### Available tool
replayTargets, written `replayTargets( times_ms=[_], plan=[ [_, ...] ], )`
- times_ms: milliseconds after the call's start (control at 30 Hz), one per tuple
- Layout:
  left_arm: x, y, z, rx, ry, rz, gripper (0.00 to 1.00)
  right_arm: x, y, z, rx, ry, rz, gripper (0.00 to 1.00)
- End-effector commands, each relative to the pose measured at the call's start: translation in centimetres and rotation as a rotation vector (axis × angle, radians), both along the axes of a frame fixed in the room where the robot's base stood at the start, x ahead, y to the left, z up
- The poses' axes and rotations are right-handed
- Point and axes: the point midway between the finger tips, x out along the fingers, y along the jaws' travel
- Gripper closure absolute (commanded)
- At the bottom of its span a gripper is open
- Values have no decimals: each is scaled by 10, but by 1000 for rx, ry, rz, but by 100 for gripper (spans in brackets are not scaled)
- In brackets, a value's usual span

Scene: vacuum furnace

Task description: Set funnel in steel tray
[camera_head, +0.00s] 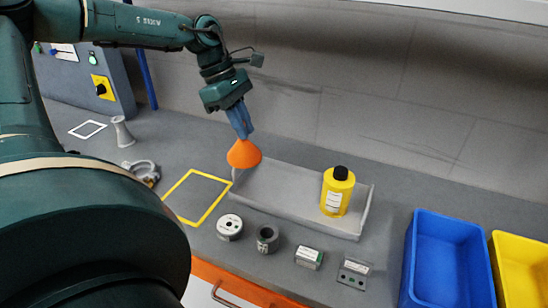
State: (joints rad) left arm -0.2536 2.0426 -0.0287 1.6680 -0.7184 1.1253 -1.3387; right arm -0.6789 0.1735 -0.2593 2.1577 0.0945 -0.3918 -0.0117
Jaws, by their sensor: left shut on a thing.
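My left gripper (241,122) comes in from the upper left and points down. It is shut on the narrow top of an orange funnel (244,154), wide end down. The funnel is at the left end of the steel tray (282,202), overlapping its left rim in the picture; I cannot tell whether it touches the tray. The tray is shallow and grey, and a yellow bottle with a black cap (337,191) stands upright in its right part. The middle of the tray is bare. My right gripper is not in view.
A yellow square outline (183,219) lies left of the tray. Several small parts, including a grey ring (267,239) and a white-topped cylinder (229,227), stand in front. A blue bin (446,262) and a yellow bin (522,268) are at the right.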

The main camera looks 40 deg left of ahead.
Motion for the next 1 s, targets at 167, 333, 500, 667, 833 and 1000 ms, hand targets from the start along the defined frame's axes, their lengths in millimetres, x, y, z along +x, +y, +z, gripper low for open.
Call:
replayTargets(
  times_ms=[167, 333, 500, 667, 833, 1000],
  plan=[
    [13, -43, 0, 4, 6, -5, 100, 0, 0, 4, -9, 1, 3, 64],
    [21, -66, -8, 0, 5, 1, 100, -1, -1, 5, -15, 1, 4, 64],
    [21, -65, -23, -1, 2, 1, 100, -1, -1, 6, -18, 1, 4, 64],
    [20, -65, -44, -1, 5, 1, 100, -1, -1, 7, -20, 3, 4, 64],
    [20, -64, -67, 1, 3, 0, 100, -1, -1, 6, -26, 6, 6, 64],
    [21, -64, -70, 1, -2, 0, 100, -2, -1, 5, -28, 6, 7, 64]
  ],
)
